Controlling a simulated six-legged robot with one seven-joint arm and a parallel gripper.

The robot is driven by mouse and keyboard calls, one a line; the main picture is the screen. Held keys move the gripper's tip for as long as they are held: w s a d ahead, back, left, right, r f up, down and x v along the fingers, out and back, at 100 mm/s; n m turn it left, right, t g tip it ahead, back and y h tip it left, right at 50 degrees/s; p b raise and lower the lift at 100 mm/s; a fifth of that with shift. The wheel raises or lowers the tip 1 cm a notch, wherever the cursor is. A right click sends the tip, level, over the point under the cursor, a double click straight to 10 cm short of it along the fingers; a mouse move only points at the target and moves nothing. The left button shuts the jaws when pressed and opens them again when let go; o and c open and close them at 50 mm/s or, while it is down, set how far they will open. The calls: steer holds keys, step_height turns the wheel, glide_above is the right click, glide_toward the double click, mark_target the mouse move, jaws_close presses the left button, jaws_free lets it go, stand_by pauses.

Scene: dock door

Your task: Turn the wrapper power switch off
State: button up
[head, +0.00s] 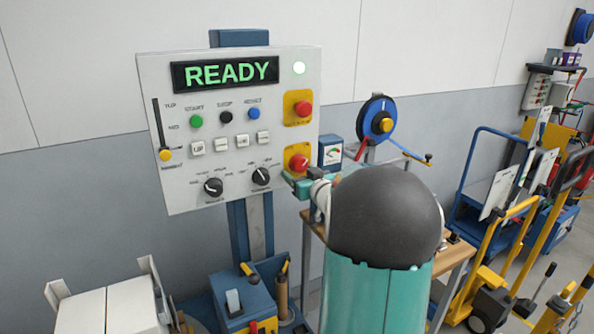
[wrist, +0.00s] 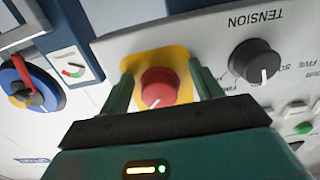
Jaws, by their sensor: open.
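The wrapper control panel (head: 150,100) is a pale upright box with a lit READY display (head: 226,73). A red rotary knob on a yellow plate, which looks like the power switch (head: 298,162), sits at its lower right. In the upside-down wrist view, the same red knob (wrist: 158,88) shows a white line toward its lower edge. My gripper (wrist: 161,72) is open, with one green finger on each side of the knob; I cannot tell whether they touch it. In the head view my gripper (head: 300,184) is just below the knob, partly hidden by my arm.
A red button (head: 303,108) on yellow sits above the switch. The black TENSION dial (head: 261,176) is to its left. A small gauge box (head: 331,153) and a blue round disc (head: 378,121) stand to the right. Carts (head: 500,250) fill the far right.

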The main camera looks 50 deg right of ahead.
mark_target(305, 165)
steer(key=shift+s+d+r+t, duration=0.15)
steer(key=shift+s+d+r, duration=0.1)
steer(key=shift+s+r, duration=0.3)
steer(key=shift+s+d+r+t, duration=0.2)
steer(key=shift+s+r, duration=0.25)
steer(key=shift+r, duration=0.15)
steer(key=shift+w+a+f, duration=0.1)
steer(key=shift+w+f, duration=0.15)
steer(key=shift+w, duration=0.3)
steer(key=shift+w+a+f, duration=0.1)
steer(key=shift+w+f, duration=0.1)
steer(key=shift+w, duration=0.3)
steer(key=shift+a+r, duration=0.15)
steer(key=shift+a, duration=0.15)
steer(key=shift+s+d+r, duration=0.1)
steer(key=shift+s+d, duration=0.15)
steer(key=shift+s, duration=0.2)
steer(key=shift+w+a, duration=0.1)
steer(key=shift+w, duration=0.2)
steer(key=c, duration=0.7)
steer(key=shift+s, duration=0.15)
steer(key=shift+c, duration=1.5)
